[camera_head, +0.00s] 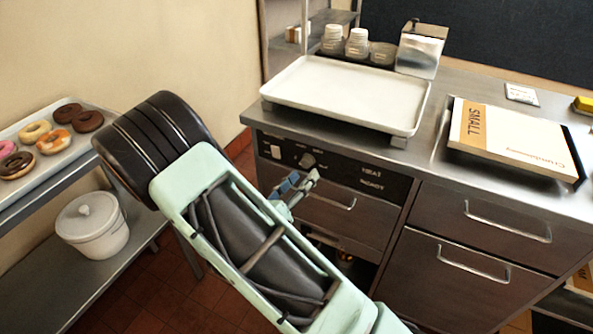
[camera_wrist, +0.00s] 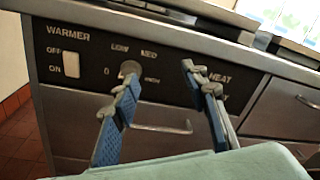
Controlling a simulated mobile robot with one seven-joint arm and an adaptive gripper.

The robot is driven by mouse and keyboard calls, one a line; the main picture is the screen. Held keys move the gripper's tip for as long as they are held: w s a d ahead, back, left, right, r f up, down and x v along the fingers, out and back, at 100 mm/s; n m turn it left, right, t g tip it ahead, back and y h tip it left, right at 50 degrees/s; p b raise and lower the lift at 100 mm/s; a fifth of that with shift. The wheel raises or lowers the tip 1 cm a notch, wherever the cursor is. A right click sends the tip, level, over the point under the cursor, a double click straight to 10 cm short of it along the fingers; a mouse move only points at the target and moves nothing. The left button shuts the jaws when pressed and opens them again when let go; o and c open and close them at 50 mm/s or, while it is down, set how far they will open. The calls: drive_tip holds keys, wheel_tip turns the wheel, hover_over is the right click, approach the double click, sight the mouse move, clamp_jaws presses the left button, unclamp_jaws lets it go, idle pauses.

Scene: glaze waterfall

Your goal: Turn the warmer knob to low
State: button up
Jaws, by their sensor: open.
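My gripper (camera_head: 294,188) is just in front of and below the knob. In the wrist view my gripper (camera_wrist: 159,76) is open, its blue-padded fingers wide apart. The left fingertip overlaps the lower part of the knob; I cannot tell whether they touch. The right finger is well right of it.
A white ON/OFF switch (camera_wrist: 71,64) is left of the knob. A white tray (camera_head: 345,93) rests above the panel. Drawer handles (camera_head: 329,200) stick out below and to the right. A donut tray (camera_head: 80,143) and lidded white pot (camera_head: 92,224) stand on the left shelves.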

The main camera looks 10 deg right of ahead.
sight(305, 164)
drive_tip(key=a+f+n+t+y, duration=0.2)
drive_tip(key=a+f+n+y, duration=0.1)
drive_tip(key=f+n, duration=0.1)
drive_tip(key=shift+n, duration=0.3)
drive_tip(key=x, duration=1)
drive_tip(key=shift+d+f, duration=0.1)
clamp_jaws()
